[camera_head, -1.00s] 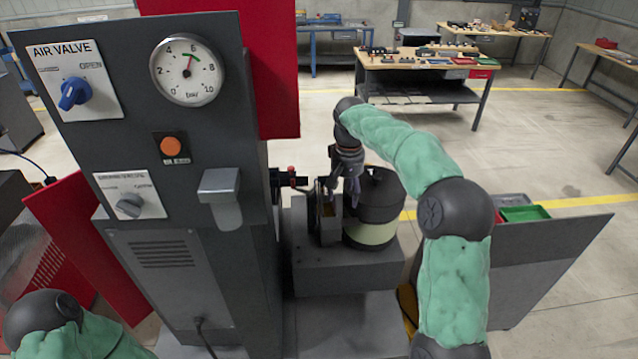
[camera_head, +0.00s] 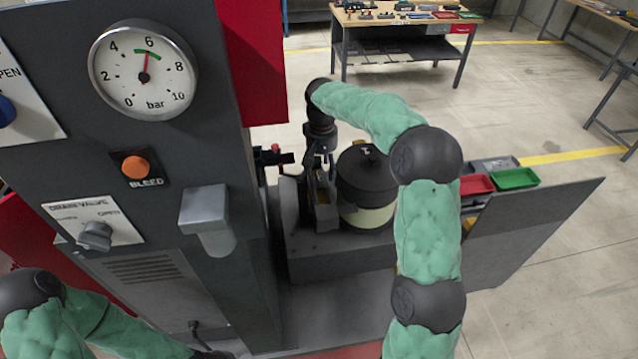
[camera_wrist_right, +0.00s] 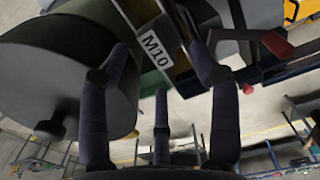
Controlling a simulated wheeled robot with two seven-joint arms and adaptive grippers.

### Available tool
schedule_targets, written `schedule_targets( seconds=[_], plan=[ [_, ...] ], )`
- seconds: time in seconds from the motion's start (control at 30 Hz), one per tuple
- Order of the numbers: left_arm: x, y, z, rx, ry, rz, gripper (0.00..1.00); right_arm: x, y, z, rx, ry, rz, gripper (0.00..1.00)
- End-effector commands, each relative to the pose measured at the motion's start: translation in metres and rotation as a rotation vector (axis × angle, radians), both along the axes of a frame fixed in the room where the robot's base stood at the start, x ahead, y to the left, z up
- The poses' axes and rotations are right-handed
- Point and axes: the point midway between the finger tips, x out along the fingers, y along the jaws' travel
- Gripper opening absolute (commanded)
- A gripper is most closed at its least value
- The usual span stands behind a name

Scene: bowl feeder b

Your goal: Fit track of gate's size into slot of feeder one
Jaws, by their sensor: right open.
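The feeder, with its dark round bowl (camera_head: 366,176) over a pale band, stands on a grey block (camera_head: 345,256) beyond the panel. My right gripper (camera_head: 319,168) points down just left of the bowl, above the narrow upright slot housing (camera_head: 325,214). In the right wrist view, my right gripper (camera_wrist_right: 160,65) has its fingers spread and holds nothing visible. A white plate marked M10 (camera_wrist_right: 154,48) lies beyond the fingers, beside the bowl (camera_wrist_right: 60,85). I cannot tell whether a track sits in the slot. My left arm shows at lower left; its gripper is out of view.
A dark panel with a pressure gauge (camera_head: 143,70) near 6 bar, a bleed button (camera_head: 136,167) and a drain valve (camera_head: 95,235) stands at left. Red (camera_head: 477,185) and green (camera_head: 514,179) trays lie right of my right arm. A workbench (camera_head: 400,16) stands behind.

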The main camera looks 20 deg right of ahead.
Motion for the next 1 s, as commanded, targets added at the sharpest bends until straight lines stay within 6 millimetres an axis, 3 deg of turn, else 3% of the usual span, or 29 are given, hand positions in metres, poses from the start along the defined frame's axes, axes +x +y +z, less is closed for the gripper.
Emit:
schedule_targets(
  seconds=[0.3, 0.63, 0.67, 0.8, 0.87, 1.0],
  plan=[
    [0.0, 0.0, 0.013, 0.0, 0.0, 0.0, 0.0, -0.001, -0.002, -0.04, 0.001, 0.004, 0.001, 0.63],
    [0.0, 0.0, 0.013, 0.0, 0.0, 0.0, 0.0, 0.0, -0.001, -0.048, 0.0, 0.001, 0.0, 0.63],
    [0.0, 0.0, 0.013, 0.0, 0.0, 0.0, 0.0, 0.0, -0.001, -0.048, 0.0, 0.001, 0.0, 0.57],
    [0.0, 0.0, 0.013, 0.0, 0.0, 0.0, 0.0, 0.0, -0.001, -0.048, 0.0, 0.001, 0.001, 0.18],
    [0.0, 0.0, 0.013, 0.0, 0.0, 0.0, 0.0, 0.0, -0.002, -0.047, 0.0, 0.0, 0.0, 0.08],
    [0.0, 0.0, 0.013, 0.0, 0.0, 0.0, 0.0, 0.0, -0.002, -0.047, 0.0, 0.0, 0.0, 0.08]
  ],
)
